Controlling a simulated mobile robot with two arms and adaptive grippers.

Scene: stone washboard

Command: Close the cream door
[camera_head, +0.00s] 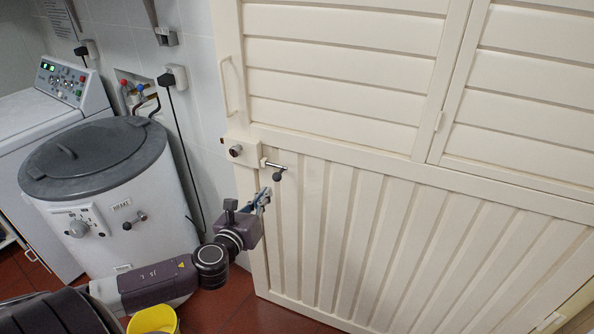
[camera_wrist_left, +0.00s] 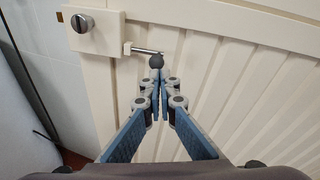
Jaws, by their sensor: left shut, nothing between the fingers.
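The cream door (camera_head: 345,230) fills the right of the head view, with slatted upper panels and a ribbed lower panel. It also fills most of the left wrist view (camera_wrist_left: 240,95). Its lever handle with a dark round knob (camera_head: 277,173) sits at the left edge, below a lock box (camera_head: 237,151). My left gripper (camera_head: 264,194) is shut and empty, just below the knob. In the left wrist view its fingertips (camera_wrist_left: 158,78) reach up to the knob (camera_wrist_left: 156,61); I cannot tell whether they touch. Whether the door is fully closed is unclear. My right gripper is not in view.
A white drum washer with a grey lid (camera_head: 95,160) stands left of the door. Another white machine (camera_head: 75,80) with a control panel is behind it. A yellow bucket (camera_head: 155,319) sits on the red tiled floor (camera_head: 225,305). A white upright pull handle (camera_head: 229,85) is above the lock.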

